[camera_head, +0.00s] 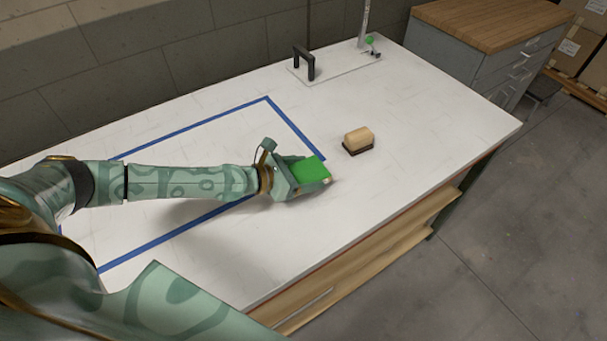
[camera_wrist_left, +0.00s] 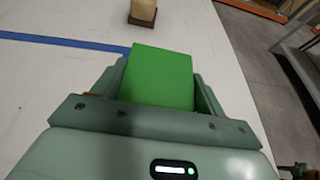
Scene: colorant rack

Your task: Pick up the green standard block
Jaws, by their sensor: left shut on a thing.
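The green standard block (camera_head: 311,170) is a bright green block held at the end of my left arm, over the white table. My left gripper (camera_head: 325,181) is shut on it. In the left wrist view the green block (camera_wrist_left: 161,78) sits between the two fingers of my left gripper (camera_wrist_left: 160,85), with one finger on each side. I cannot tell from these views how high the block is above the table.
The white table (camera_head: 420,130) bears a blue tape outline (camera_head: 190,125). A wooden-handled brush or eraser-like block (camera_head: 358,140) lies beyond the gripper. A plate with a black handle (camera_head: 304,63) is at the back. A wood-topped cabinet (camera_head: 490,22) stands back right.

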